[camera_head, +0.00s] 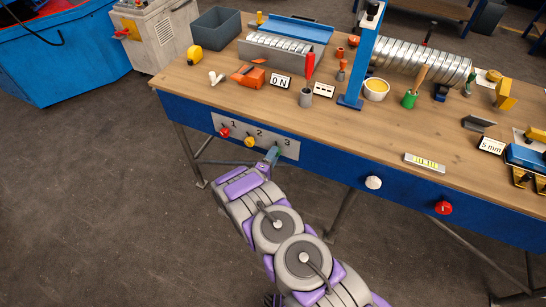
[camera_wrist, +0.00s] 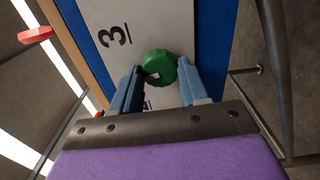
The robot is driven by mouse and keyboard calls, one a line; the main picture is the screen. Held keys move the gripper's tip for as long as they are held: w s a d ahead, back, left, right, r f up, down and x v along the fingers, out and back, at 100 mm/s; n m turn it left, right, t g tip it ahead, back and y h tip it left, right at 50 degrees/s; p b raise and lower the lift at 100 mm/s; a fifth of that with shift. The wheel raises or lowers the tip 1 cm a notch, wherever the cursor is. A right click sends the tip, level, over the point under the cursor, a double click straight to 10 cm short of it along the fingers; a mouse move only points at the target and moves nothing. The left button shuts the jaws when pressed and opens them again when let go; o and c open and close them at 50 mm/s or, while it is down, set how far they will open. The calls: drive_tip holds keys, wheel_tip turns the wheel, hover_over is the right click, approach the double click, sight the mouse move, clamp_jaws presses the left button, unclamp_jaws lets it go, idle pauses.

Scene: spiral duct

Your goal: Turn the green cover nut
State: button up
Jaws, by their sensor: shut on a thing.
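The green cover nut (camera_wrist: 158,65) sits on the grey panel (camera_wrist: 141,22) beside the number 3 in the wrist view. It is round with a ridged edge. My gripper (camera_wrist: 160,78) has one blue finger on each side of the nut and is shut on it. In the head view my gripper (camera_head: 273,154) reaches the right end of the panel (camera_head: 288,151), under the number 3. There my fingers hide most or all of the nut.
A red nut (camera_head: 225,132) and a yellow nut (camera_head: 250,142) sit left of my gripper on the same panel. A white knob (camera_head: 374,182) and a red knob (camera_head: 443,208) stick out from the blue table front. Tools and ducts crowd the wooden tabletop (camera_head: 340,125).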

drive_tip(key=shift+s+a+f+n, duration=0.1)
drive_tip(key=shift+a+f+n, duration=0.1)
drive_tip(key=shift+n, duration=0.2)
drive_tip(key=o, duration=1.1)
drive_tip(key=shift+a, duration=0.15)
drive_tip(key=shift+c, duration=0.2)
drive_tip(key=p+v, duration=0.3)
drive_tip(key=v, duration=1.4)
